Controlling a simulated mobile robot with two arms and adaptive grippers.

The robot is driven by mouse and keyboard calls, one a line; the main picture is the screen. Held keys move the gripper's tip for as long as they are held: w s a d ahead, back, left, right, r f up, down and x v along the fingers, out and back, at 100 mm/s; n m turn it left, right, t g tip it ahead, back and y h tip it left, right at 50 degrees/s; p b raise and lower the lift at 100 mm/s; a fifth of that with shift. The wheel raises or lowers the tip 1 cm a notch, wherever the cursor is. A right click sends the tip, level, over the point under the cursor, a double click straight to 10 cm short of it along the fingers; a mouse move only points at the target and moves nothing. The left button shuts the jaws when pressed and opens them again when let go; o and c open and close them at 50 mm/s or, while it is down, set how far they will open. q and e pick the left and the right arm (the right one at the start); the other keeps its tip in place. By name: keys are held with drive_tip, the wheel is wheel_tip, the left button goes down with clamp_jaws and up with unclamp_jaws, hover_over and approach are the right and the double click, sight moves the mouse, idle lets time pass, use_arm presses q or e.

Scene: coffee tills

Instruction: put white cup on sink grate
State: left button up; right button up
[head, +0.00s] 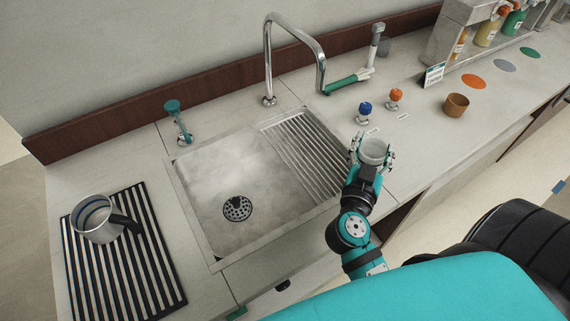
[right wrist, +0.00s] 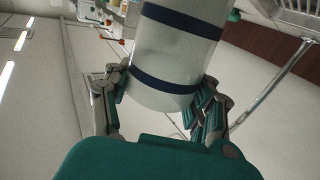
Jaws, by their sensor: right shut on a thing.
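My right gripper (head: 373,147) is shut on a white cup (head: 372,154), with a finger on each side of it. In the head view the cup is just right of the sink, near the counter's front edge. The right wrist view shows the white cup (right wrist: 172,65) large, with two dark blue bands, between the fingers of the right gripper (right wrist: 160,95). The sink grate (head: 303,153), a set of metal bars, covers the right part of the sink (head: 215,170); no objects lie on it. My left gripper is not in view.
A tall faucet (head: 268,65) rises behind the sink. Blue (head: 364,110) and orange (head: 395,96) knobs stand behind the cup. A metal pitcher (head: 92,222) stands on a dark slatted mat (head: 150,260) at left. A brown cup (head: 456,106) is at right.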

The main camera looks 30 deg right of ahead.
drive_tip(key=w+a+f, duration=0.1)
drive_tip(key=w+a, duration=0.1)
drive_tip(key=w, duration=0.3)
drive_tip(key=w+a+f, duration=0.2)
drive_tip(key=w, duration=0.2)
drive_tip(key=w+a+f, duration=0.2)
drive_tip(key=w, duration=0.3)
drive_tip(key=shift+w+b, duration=0.3)
drive_tip(key=shift+b, duration=0.05)
drive_tip(key=shift+f, duration=0.15)
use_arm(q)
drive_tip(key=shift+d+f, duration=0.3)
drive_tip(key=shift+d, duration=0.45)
use_arm(e)
drive_tip(key=shift+f, duration=0.1)
drive_tip(key=o, duration=1.1)
drive_tip(key=shift+c, duration=0.2)
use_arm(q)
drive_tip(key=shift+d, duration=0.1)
